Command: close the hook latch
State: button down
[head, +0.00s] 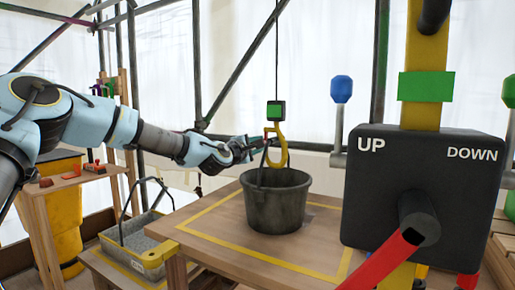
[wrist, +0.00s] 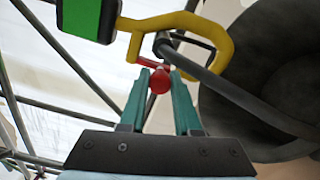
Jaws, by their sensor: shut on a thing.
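A yellow hook (head: 281,150) hangs under a green block (head: 276,109) on a cable; the hook also shows in the wrist view (wrist: 222,42). The dark bucket (head: 277,208) stands upright under it on the wooden platform. The bucket's dark handle (wrist: 232,92) passes through the hook's loop. The red latch (wrist: 148,63) with a round red knob (wrist: 159,82) is at the hook's opening. My gripper (wrist: 160,76) has its teal fingers shut on the red knob. In the head view my gripper (head: 256,147) is at the hook's left side. Whether the latch meets the hook tip is unclear.
A black UP/DOWN control box (head: 420,190) with a red lever (head: 385,262) stands at the right front. A tray of grey material (head: 140,235) and a small table (head: 75,178) are at left. Scaffold poles (head: 197,65) stand behind. The platform's yellow-marked top (head: 220,225) is clear around the bucket.

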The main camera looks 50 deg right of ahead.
dwell(0.4)
jog(key=c, duration=0.6)
grip_release()
jog(key=b+v, duration=0.2)
jog(key=v, duration=0.8)
jog(key=shift+s+a, duration=0.1)
jog(key=shift+a, duration=0.25)
